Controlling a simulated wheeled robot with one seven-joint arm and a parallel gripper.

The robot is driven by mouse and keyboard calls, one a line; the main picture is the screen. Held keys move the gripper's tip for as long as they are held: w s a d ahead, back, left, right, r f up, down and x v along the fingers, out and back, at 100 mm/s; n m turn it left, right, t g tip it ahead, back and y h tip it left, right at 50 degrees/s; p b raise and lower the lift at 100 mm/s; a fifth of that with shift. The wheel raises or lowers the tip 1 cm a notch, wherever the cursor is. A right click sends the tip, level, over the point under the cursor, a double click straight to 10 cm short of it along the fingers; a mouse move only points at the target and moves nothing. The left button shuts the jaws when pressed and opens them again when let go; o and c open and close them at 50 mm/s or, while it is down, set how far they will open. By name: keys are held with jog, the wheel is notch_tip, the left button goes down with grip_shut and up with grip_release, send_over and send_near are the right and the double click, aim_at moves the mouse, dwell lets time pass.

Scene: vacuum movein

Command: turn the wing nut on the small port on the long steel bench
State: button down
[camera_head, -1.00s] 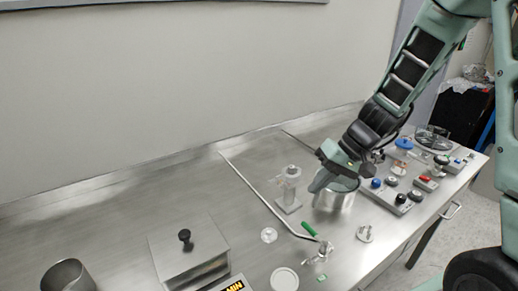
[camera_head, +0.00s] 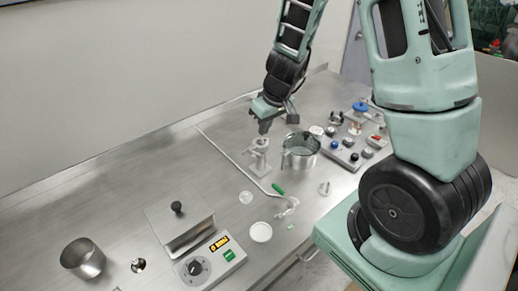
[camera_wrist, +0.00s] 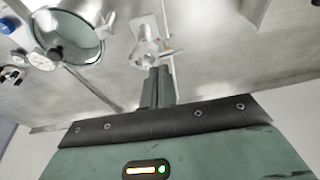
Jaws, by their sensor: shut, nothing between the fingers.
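A small upright metal port (camera_head: 260,156) on a square base stands on the long steel bench (camera_head: 130,180). It also shows in the wrist view (camera_wrist: 146,52), just beyond my fingertips. I cannot clearly make out the wing nut's wings at its top. My gripper (camera_head: 264,130) points down right at the top of the port; in the wrist view my fingers (camera_wrist: 157,72) are together with nothing between them. Whether the fingertips touch the port cannot be told. The gripper partly hides the port's top in the head view.
A metal pot (camera_head: 301,152) stands close right of the port. A thin rod with a green end (camera_head: 278,189) runs past its left.

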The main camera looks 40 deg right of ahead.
aim_at(258, 154)
jog(key=b+x, duration=0.1)
jog(key=x, duration=0.1)
jog(key=b+x, duration=0.1)
jog(key=x, duration=0.2)
jog(key=s+b+x, duration=0.1)
jog(key=x, duration=0.1)
jog(key=shift+a+f, duration=0.1)
jog(key=shift+f, duration=0.45)
jog(key=shift+w, duration=0.1)
jog(key=shift+f+y+b, duration=0.2)
jog(key=shift+y+b, duration=0.4)
jog(key=shift+y, duration=0.1)
jog(key=shift+d+f+y+b, duration=0.15)
jog(key=shift+d+y+b, duration=0.2)
jog(key=shift+y+b, duration=0.45)
jog(key=shift+m+y+b, duration=0.3)
jog(key=shift+y+b, duration=0.3)
jog(key=shift+b, duration=0.05)
jog(key=shift+a, duration=0.1)
